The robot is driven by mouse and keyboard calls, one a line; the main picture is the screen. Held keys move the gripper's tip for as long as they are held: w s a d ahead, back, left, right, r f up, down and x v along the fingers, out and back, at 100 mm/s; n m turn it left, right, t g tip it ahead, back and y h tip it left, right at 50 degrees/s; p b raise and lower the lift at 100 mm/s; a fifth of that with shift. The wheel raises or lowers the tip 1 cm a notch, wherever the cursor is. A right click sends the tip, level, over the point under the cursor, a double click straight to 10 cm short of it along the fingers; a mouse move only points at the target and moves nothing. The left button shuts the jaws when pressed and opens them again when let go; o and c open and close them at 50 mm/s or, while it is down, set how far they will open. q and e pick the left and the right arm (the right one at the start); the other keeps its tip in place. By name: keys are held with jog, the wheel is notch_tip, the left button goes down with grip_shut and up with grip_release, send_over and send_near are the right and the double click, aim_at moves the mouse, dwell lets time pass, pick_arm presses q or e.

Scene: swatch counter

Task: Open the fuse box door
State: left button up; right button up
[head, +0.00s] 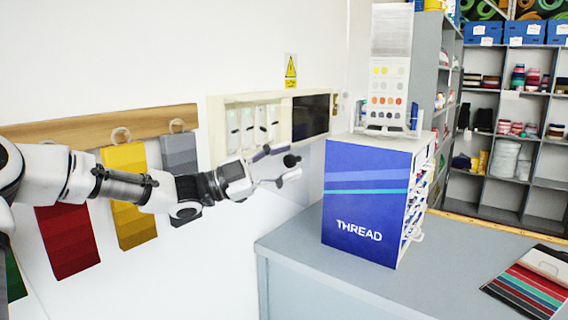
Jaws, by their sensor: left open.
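The cream fuse box (213,132) is on the white wall at the middle left, below a yellow warning sign. Several white switches show uncovered in its left part. A dark panel in a cream frame (311,117) sits to their right; it looks like the fuse box door swung open to the right, though its hinge is hard to make out. My left gripper (277,167) is open and empty, in front of the box's lower edge and below the dark panel. My right gripper is out of view.
A blue THREAD cabinet (365,205) stands on the grey counter (300,240), right of my gripper, with a colour card stand (388,85) on top. Coloured swatches (128,190) hang from a wooden rail (90,130) behind my arm. A striped booklet (530,290) lies at the right.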

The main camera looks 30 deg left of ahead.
pick_arm(q)
notch_tip(320, 180, up, 10)
jog(key=shift+s+r, duration=0.1)
jog(key=shift+w+f, duration=0.2)
jog(key=shift+w, duration=0.05)
jog(key=shift+s, duration=0.1)
